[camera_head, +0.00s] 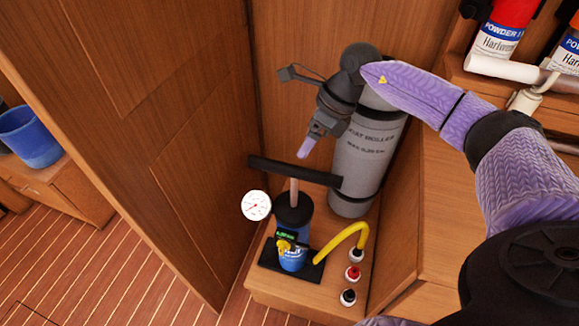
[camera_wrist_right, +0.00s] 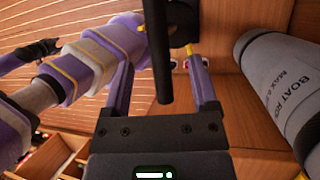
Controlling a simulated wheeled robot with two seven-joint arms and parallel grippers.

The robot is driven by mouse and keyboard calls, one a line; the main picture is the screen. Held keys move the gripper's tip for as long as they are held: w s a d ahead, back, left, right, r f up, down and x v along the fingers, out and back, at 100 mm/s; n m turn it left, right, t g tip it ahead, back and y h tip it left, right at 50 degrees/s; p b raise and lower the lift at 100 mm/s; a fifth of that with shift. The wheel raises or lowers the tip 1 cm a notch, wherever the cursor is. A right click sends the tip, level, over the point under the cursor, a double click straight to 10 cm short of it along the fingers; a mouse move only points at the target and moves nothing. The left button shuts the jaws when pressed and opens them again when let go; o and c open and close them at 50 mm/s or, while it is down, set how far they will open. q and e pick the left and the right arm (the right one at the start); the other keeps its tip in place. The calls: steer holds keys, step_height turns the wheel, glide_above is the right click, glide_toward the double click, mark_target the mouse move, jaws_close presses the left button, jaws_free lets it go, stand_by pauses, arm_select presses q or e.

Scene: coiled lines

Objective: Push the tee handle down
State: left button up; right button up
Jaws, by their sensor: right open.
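The tee handle (camera_head: 265,163) is a black crossbar on a pale shaft (camera_head: 293,192), raised above the blue and black pump body (camera_head: 292,219). In the right wrist view the black crossbar (camera_wrist_right: 161,60) runs between my two fingers in the picture. My right gripper (camera_head: 306,147) is open and points down at the handle from above. It also shows in the right wrist view (camera_wrist_right: 164,83), with a finger on each side of the bar. I cannot tell whether the fingers touch the bar. My left gripper is not seen in the head view.
A grey tank (camera_head: 365,155) stands just behind the handle. A white gauge (camera_head: 257,205), a yellow hose (camera_head: 340,238) and several small fittings (camera_head: 353,273) surround the pump on the wooden ledge (camera_head: 305,302). A wooden panel (camera_head: 180,130) stands on the left.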

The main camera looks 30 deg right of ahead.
mark_target(292, 165)
steer(key=b+x, duration=0.2)
steer(key=x, duration=0.6)
steer(key=shift+a+f, duration=0.3)
steer(key=shift+f, duration=0.05)
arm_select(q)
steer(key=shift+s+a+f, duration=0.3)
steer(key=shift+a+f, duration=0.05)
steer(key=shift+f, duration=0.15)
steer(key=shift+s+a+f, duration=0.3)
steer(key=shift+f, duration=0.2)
arm_select(e)
jaws_close()
